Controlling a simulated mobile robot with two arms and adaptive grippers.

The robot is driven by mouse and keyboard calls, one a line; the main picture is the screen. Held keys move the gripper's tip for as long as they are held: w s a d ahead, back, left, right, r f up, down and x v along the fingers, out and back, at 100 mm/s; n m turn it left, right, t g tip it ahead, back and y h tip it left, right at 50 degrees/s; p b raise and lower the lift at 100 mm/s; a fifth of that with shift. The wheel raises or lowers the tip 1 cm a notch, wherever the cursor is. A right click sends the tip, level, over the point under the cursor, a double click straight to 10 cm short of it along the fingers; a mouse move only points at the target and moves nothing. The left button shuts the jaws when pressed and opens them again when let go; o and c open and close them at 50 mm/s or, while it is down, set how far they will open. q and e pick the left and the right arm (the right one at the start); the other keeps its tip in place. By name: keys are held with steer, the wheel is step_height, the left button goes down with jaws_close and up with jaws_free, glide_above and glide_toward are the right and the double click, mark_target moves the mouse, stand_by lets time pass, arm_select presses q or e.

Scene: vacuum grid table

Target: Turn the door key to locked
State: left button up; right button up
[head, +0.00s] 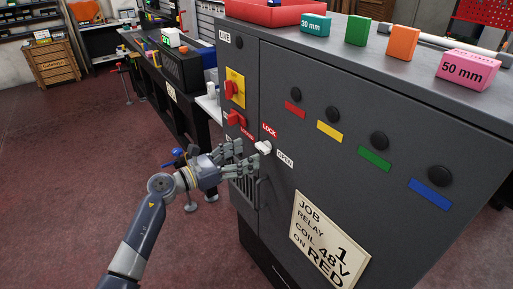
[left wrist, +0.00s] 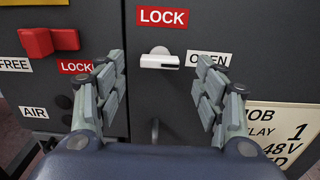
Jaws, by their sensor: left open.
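The door key (head: 263,147) is a small white handle on the front of the dark grey cabinet. In the left wrist view the key (left wrist: 160,60) lies roughly level and points right toward the white OPEN label (left wrist: 208,58). The red LOCK label (left wrist: 162,17) is above it. My left gripper (head: 243,154) is open in front of the cabinet, just left of the key. In the left wrist view its fingers (left wrist: 160,92) stand apart on both sides below the key, with nothing between them. I cannot tell the exact gap in depth. My right gripper is not in view.
Red switch handles (head: 236,119) stick out left of the key. A job card (head: 329,240) is on the cabinet front, lower right. Round black knobs (head: 379,141) sit above coloured labels. Coloured blocks (head: 357,30) stand on the cabinet top.

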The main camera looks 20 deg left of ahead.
mark_target(259, 148)
arm_select(q)
steer(key=x, duration=0.5)
steer(key=shift+w+d, duration=0.1)
steer(key=shift+w, duration=0.05)
steer(key=c, duration=1.1)
